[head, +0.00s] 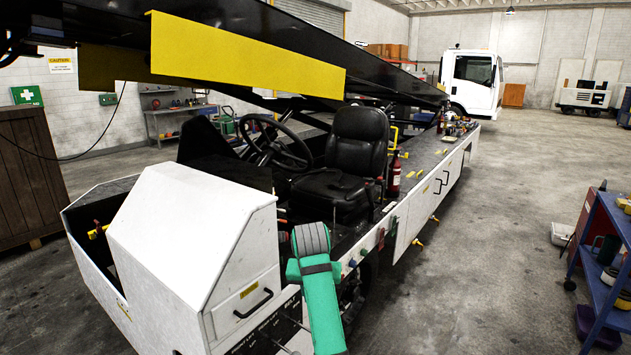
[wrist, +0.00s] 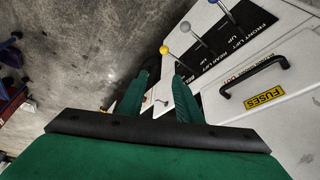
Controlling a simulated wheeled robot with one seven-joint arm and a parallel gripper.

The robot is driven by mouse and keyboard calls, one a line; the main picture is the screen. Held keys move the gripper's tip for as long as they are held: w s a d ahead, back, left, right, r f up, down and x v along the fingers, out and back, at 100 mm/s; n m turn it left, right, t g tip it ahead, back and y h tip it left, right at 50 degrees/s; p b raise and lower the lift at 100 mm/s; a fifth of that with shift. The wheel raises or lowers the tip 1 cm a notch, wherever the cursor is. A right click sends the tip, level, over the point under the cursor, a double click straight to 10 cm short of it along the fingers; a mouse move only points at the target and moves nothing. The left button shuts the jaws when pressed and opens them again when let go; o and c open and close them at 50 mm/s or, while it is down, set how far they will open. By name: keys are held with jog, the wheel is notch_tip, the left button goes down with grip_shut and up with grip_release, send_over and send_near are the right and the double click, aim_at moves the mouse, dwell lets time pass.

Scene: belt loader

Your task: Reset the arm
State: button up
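My arm's green link and grey ribbed joint stand in front of the belt loader (head: 195,240) in the head view, by the driver's area. I cannot make out the fingers there. In the wrist view my gripper (wrist: 159,88) has two green fingers standing apart, with nothing seen held between them. The fingers are near the loader's control panel (wrist: 235,48), which has FRONT LIFT and REAR LIFT labels. A lever with a yellow knob (wrist: 165,50) and a lever with a pale knob (wrist: 185,27) rise from the panel, to the right of the fingers.
A white panel with a black handle (wrist: 253,77) and a FUSES label (wrist: 264,98) is close on the right. The steering wheel (head: 262,142) and black seat (head: 350,150) lie behind my arm. A blue cart (head: 605,255) stands right; floor between is clear.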

jog(key=s+a+f+t+y, duration=0.1)
jog(key=s+a+f, duration=0.1)
jog(key=f, duration=0.5)
jog(key=s+a+f+t, duration=0.1)
jog(key=s+a+f, duration=0.15)
jog(key=f, duration=0.55)
jog(key=s+a+f+t+y, duration=0.1)
jog(key=s+f, duration=0.1)
jog(key=f, duration=0.5)
jog(key=s+a+f+t, duration=0.1)
jog(key=s+f+t, duration=0.1)
jog(key=s+f, duration=1.1)
jog(key=s+d+r+t, duration=0.1)
jog(key=s+r+t, duration=0.1)
jog(key=s, duration=1)
jog(key=s+d+r+t, duration=0.1)
jog(key=s+d+r, duration=0.1)
jog(key=s, duration=1)
jog(key=s+d+r+n+t+h, duration=0.1)
jog(key=s+d+r+t, duration=0.2)
jog(key=s+r, duration=1.1)
jog(key=shift+s+d+r+h, duration=0.2)
jog(key=shift+s+h, duration=0.1)
jog(key=shift+s, duration=0.1)
